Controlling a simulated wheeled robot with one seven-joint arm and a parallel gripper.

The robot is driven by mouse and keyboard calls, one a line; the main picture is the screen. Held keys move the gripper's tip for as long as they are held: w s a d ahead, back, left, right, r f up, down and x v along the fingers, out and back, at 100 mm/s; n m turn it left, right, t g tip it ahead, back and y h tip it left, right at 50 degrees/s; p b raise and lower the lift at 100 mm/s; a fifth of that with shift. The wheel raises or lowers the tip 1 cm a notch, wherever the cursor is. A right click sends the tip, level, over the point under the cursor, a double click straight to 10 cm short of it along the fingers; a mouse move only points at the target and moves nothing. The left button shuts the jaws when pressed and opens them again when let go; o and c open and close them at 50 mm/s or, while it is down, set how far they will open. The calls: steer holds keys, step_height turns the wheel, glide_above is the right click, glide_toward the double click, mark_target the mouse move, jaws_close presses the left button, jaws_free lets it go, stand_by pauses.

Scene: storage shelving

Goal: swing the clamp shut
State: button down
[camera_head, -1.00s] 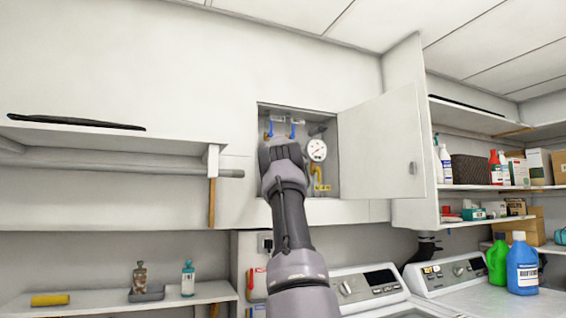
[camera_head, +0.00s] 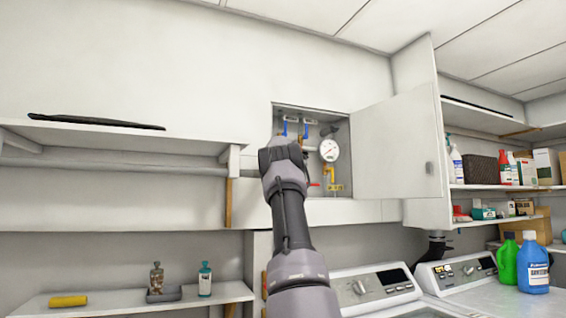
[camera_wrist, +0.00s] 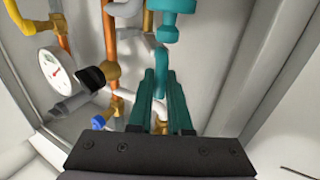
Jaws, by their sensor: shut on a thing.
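A teal fitting (camera_wrist: 175,22) with a narrow stem shows at the top middle of the wrist view; I take it to be the clamp, though its shape is unclear. My gripper (camera_wrist: 164,74) has its two dark teal fingers close together around the stem, shut on it. How far the clamp has swung cannot be told. In the head view my wrist hides the fingers and the clamp, at the left side of the open wall cabinet (camera_head: 346,124).
A round gauge (camera_head: 329,150), blue valve handles (camera_head: 305,130), a red handle (camera_head: 314,184) and yellow piping (camera_head: 330,180) crowd the cabinet. Its door (camera_head: 397,147) stands open to the right. Shelves flank it, with two white machines (camera_head: 375,285) below.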

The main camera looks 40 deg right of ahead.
stand_by(0.4)
steer(key=c, duration=0.8)
jaws_free()
steer(key=shift+w, duration=0.1)
steer(key=shift+c, duration=0.2)
steer(key=v, duration=1.1)
